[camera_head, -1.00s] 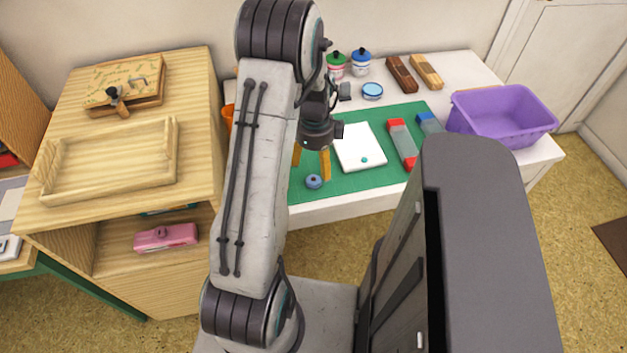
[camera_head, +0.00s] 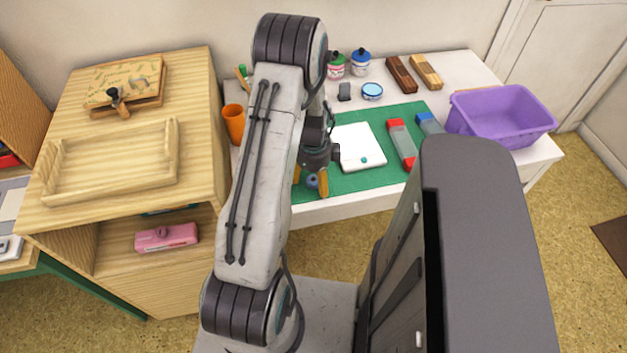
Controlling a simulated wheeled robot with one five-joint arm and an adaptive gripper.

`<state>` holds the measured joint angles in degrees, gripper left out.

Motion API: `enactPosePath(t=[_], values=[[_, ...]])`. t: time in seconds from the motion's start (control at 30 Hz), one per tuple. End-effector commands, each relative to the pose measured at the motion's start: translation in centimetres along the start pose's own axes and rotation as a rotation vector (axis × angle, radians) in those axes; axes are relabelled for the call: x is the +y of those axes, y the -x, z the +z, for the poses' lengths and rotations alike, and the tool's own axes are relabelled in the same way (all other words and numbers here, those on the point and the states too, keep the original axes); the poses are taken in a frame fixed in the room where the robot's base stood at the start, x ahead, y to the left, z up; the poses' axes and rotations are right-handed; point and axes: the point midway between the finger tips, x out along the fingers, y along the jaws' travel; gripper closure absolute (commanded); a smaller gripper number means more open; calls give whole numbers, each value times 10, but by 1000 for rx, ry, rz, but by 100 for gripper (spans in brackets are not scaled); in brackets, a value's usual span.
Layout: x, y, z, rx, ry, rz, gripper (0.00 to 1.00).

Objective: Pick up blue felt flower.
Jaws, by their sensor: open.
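The blue felt flower (camera_head: 312,182) is a small round blue piece on the front edge area of the green mat (camera_head: 345,184). It is partly hidden by my gripper. My gripper (camera_head: 310,180) points down over it with orange fingers open. One finger is to the left of the flower and one to the right, and the right finger overlaps it in the view. I cannot tell whether either finger touches it.
A white sheet (camera_head: 350,140) with a small teal dot lies right of my gripper. An orange cup (camera_head: 234,124) stands left of my arm. Jars and wooden blocks are at the back.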

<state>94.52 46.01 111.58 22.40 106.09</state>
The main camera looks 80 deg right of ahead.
Motion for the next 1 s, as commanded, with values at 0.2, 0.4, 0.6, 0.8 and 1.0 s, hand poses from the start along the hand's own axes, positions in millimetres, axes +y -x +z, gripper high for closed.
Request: enactPosePath(t=[0.2, 0.4, 0.6, 0.8, 1.0], values=[[0, 0, 0, 0, 0, 0, 40], [0, 0, 0, 0, 0, 0, 57], [0, 0, 0, 0, 0, 0, 69], [0, 0, 0, 0, 0, 0, 69], [0, 2, 0, 0, 0, -1, 69]])
